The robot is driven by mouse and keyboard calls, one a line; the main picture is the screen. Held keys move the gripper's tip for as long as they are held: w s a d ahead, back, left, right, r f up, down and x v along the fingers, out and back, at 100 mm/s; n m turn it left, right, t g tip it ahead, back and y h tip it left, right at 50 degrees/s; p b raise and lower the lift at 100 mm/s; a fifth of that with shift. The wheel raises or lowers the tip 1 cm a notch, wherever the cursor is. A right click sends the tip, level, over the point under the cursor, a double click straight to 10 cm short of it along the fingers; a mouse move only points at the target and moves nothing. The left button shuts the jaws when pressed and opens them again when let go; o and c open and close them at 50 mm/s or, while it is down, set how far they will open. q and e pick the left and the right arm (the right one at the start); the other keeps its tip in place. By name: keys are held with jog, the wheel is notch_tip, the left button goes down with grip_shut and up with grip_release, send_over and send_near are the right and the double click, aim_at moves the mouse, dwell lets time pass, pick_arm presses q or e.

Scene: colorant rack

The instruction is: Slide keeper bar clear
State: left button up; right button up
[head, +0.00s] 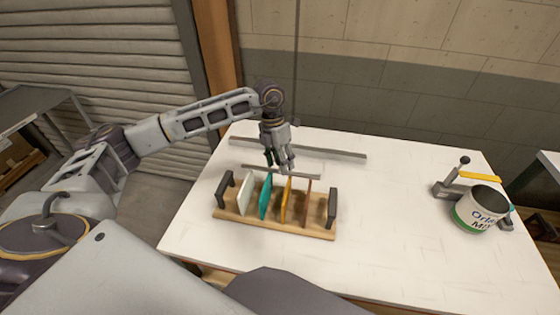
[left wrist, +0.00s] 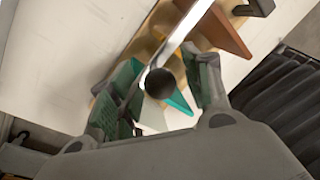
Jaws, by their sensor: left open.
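The keeper bar (head: 307,177) is a thin grey metal bar along the back of the colorant rack. In the left wrist view the bar (left wrist: 184,28) runs diagonally, with a round black knob (left wrist: 159,83) on it. My left gripper (head: 280,166) points down over the bar's middle and is open. In the left wrist view its fingers (left wrist: 157,92) stand on either side of the knob, apparently apart from it. The rack's wooden base (head: 270,226) carries a white panel (head: 245,192), a teal panel (head: 265,196), an orange panel (head: 286,200) and a brown panel (head: 307,203). My right gripper is out of view.
Dark upright brackets (head: 332,207) stand at the rack's ends. A longer grey rail (head: 340,153) lies behind on the white table (head: 400,220). A labelled can (head: 480,211) stands at the right in a clamp with a yellow lever (head: 480,176). The table between is clear.

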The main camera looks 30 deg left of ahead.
pick_arm(q)
jog(key=shift+c, duration=0.5)
grip_shut()
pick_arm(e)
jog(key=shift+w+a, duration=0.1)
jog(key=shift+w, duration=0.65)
pick_arm(q)
jog(key=shift+w, duration=0.1)
